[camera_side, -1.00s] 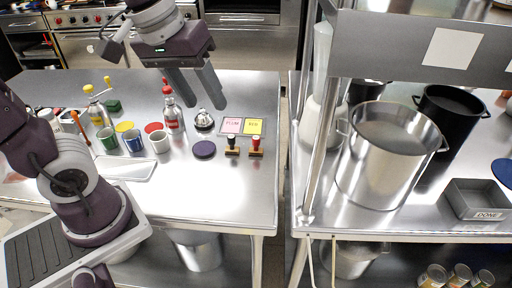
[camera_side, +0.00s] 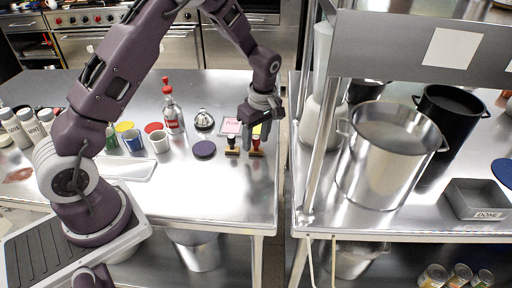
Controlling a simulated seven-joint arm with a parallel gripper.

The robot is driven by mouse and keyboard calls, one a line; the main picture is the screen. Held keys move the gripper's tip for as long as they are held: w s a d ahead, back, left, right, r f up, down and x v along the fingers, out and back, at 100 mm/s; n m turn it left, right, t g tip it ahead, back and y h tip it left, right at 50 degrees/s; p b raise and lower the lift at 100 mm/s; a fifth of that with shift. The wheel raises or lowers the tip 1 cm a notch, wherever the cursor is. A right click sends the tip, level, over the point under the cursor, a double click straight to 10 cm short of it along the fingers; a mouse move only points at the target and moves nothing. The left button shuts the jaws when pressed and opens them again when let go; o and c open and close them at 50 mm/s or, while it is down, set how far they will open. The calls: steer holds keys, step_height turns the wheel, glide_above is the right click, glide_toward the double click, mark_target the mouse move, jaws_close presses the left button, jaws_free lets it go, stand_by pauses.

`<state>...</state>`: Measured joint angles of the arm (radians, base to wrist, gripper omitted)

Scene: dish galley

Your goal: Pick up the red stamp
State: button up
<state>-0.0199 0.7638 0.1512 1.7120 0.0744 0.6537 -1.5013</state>
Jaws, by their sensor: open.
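The red stamp (camera_side: 256,145) stands upright on the steel counter near its right edge, its red handle above a wooden base. My gripper (camera_side: 263,136) is open and pointed down at the red stamp, with one finger on each side of the handle as seen here. Whether the fingers touch it cannot be told. A dark-handled stamp (camera_side: 232,143) stands just left of it. The gripper partly hides the red stamp's top.
A pink card (camera_side: 230,126) and a mostly hidden yellow card (camera_side: 256,131) lie behind the stamps. A dark round pad (camera_side: 204,149) lies to the left, with a bell (camera_side: 204,119) behind it. The counter in front is clear.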

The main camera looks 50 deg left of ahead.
mark_target(256, 137)
jaws_close()
step_height(256, 137, up, 10)
steer(key=c, duration=0.6)
jaws_free()
jaws_close()
steer(key=shift+c, duration=1.8)
jaws_free()
jaws_close()
